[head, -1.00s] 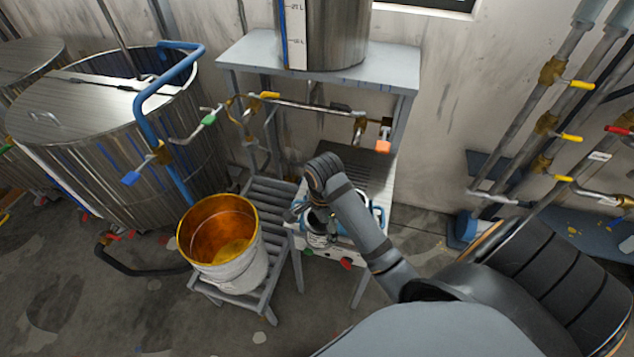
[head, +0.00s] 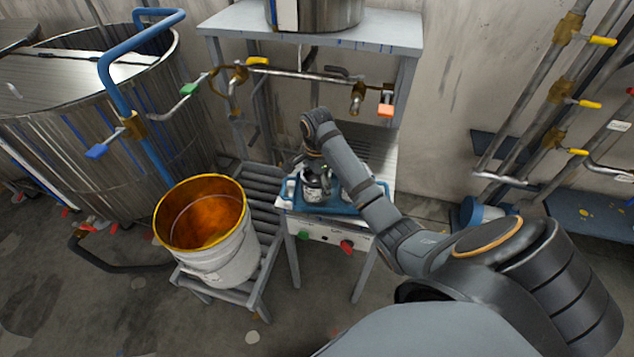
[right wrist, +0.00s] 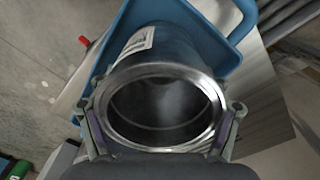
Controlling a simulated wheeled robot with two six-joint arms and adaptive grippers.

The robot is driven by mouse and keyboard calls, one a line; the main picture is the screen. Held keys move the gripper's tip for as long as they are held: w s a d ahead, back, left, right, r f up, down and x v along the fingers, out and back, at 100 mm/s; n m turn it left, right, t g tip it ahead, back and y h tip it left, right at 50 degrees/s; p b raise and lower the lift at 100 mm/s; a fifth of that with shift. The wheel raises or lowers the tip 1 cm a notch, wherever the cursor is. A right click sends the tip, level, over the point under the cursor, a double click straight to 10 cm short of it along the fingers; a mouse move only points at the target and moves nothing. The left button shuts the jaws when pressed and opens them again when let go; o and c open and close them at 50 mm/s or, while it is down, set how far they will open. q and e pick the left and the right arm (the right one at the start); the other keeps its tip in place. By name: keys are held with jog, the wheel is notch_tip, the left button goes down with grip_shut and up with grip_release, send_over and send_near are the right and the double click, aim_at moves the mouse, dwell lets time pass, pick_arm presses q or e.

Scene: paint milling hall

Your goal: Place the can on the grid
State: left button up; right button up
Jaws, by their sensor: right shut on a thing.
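A small open metal can (head: 313,190) with a pale label stands in the blue tray (head: 335,208) on the grey stand. My right gripper (head: 313,168) is shut on it. In the right wrist view the fingers sit on both sides of the can's round rim (right wrist: 165,142), and the can looks empty inside. The tray wall (right wrist: 235,50) shows right behind it. A ribbed metal surface (head: 378,150) on the stand behind the tray may be the grid, partly hidden by my arm. My left gripper is not in view.
A white bucket (head: 228,262) with an orange inside stands on the slatted rack (head: 262,215) at left. A pipe with a tap (head: 356,98) hangs above the stand, under a shelf (head: 300,35). Something pale in the tray is mostly hidden behind my arm.

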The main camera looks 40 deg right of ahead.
jog(key=shift+s+f, duration=0.15)
jog(key=shift+f, duration=0.15)
jog(key=o, duration=1.4)
jog(key=shift+w+f, duration=0.1)
jog(key=shift+w, duration=0.1)
